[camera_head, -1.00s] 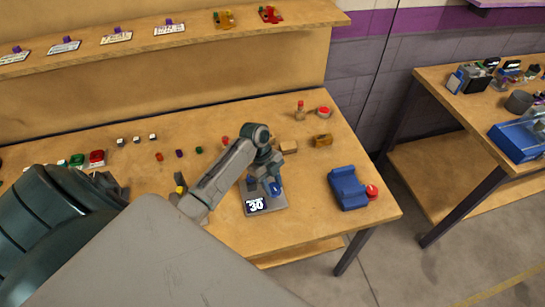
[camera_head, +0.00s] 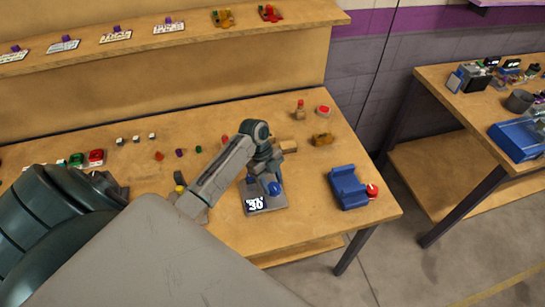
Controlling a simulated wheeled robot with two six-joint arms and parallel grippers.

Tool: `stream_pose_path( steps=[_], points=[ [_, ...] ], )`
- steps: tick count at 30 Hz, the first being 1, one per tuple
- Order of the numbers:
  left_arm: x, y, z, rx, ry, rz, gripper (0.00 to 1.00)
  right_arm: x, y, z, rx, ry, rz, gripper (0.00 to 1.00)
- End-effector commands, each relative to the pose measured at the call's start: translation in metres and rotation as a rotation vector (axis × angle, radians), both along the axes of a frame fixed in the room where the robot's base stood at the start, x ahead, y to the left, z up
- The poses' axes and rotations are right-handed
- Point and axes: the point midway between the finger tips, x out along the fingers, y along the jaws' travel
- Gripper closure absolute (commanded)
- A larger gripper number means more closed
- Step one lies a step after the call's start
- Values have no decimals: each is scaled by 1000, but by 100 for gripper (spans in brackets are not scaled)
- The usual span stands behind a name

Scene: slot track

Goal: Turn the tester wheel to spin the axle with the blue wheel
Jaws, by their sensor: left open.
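The tester (camera_head: 266,203) is a grey plate with a black and white display at its front left corner, near the middle of the table. A blue wheel (camera_head: 274,188) shows on it, just below my left gripper (camera_head: 266,181). The left gripper is open and points down over the tester. It hides most of the tester's back part, so I cannot tell whether a fingertip touches the blue wheel. The tester wheel and the axle cannot be told apart behind the gripper. My right gripper is not in view.
A blue cradle-like block (camera_head: 347,187) with a red button (camera_head: 372,191) stands to the right. Small coloured pieces lie at the left. The table's (camera_head: 310,224) front right is clear.

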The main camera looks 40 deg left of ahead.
Motion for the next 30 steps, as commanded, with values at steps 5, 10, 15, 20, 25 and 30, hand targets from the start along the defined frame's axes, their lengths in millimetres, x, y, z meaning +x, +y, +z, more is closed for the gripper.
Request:
stream_pose_path(
  steps=[5, 10, 15, 20, 25, 30],
  points=[
    [4, 13, 26, 5, -7, 0, 56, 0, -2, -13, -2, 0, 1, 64],
    [7, 26, 58, 5, -6, 0, 56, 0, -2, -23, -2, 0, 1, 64],
    [8, 35, 82, 3, -5, 1, 56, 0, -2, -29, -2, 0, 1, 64],
    [9, 38, 93, 2, -2, 1, 56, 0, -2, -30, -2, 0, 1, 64],
    [8, 38, 94, 2, -1, 0, 56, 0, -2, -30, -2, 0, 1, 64],
    [8, 38, 94, 1, -1, 0, 56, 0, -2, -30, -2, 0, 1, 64]
  ],
)
